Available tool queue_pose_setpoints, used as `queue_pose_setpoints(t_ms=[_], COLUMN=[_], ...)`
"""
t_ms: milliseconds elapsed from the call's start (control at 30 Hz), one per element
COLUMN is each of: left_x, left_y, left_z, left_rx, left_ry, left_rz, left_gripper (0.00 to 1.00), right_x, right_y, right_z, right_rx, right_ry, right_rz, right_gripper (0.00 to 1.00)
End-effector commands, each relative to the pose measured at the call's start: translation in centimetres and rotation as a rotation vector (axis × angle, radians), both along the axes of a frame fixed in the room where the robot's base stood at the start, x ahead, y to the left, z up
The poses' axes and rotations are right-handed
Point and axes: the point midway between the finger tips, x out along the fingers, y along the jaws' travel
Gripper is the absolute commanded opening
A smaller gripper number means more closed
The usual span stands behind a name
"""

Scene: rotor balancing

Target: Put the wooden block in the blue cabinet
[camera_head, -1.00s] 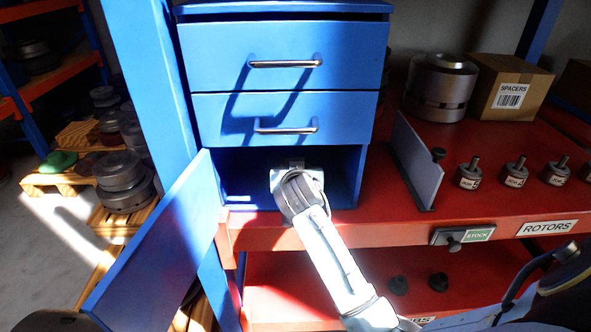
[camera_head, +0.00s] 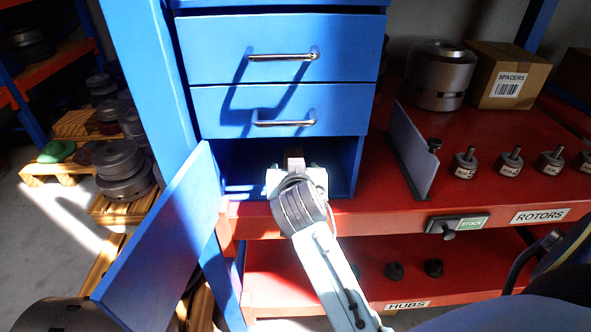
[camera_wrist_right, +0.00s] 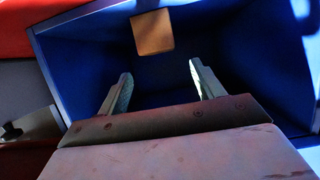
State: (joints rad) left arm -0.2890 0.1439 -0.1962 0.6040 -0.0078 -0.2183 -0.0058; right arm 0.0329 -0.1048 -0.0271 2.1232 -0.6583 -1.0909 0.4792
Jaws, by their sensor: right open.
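The wooden block (camera_head: 294,157) is inside the open lower compartment of the blue cabinet (camera_head: 342,170). In the right wrist view the block (camera_wrist_right: 152,32) shows as a tan square beyond my fingertips, apart from them. My right gripper (camera_head: 294,170) is at the compartment's opening, and in the right wrist view its two fingers (camera_wrist_right: 160,82) are spread with nothing between them. The cabinet door (camera_head: 160,235) is swung open to the left. My right wrist hides part of the opening in the head view. My left gripper is not in view.
Two drawers with bar handles (camera_head: 284,57) are above the compartment, both looking closed. A grey upright divider (camera_head: 416,148), several small rotors (camera_head: 465,165) and a SPACERS box (camera_head: 508,78) are on the red shelf to the right. Hubs (camera_head: 434,268) lie on the shelf below.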

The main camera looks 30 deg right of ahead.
Motion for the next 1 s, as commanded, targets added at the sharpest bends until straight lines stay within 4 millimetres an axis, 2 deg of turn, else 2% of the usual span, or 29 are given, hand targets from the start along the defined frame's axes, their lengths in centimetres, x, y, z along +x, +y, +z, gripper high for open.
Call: queue_pose_setpoints(t_ms=[200, 633, 767, 933, 1000], left_x=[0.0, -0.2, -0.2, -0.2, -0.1], left_y=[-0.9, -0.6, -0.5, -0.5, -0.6], left_z=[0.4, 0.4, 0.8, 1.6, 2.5], left_rx=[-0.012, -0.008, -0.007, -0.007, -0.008], left_ry=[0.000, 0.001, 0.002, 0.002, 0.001], left_rz=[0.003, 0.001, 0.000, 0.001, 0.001], left_gripper=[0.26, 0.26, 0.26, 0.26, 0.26], right_x=[-2.1, -2.6, -4.2, -9.0, -8.1], right_y=[1.3, 1.5, 2.2, 4.2, 5.0], right_z=[1.0, 0.7, -2.6, -9.7, -11.5], right_rx=[0.001, 0.000, 0.002, 0.026, 0.017], right_ry=[0.001, 0.015, 0.130, 0.391, 0.419], right_rz=[0.000, 0.007, 0.072, 0.244, 0.281], right_gripper=[0.67, 0.67, 0.67, 0.67, 0.67])
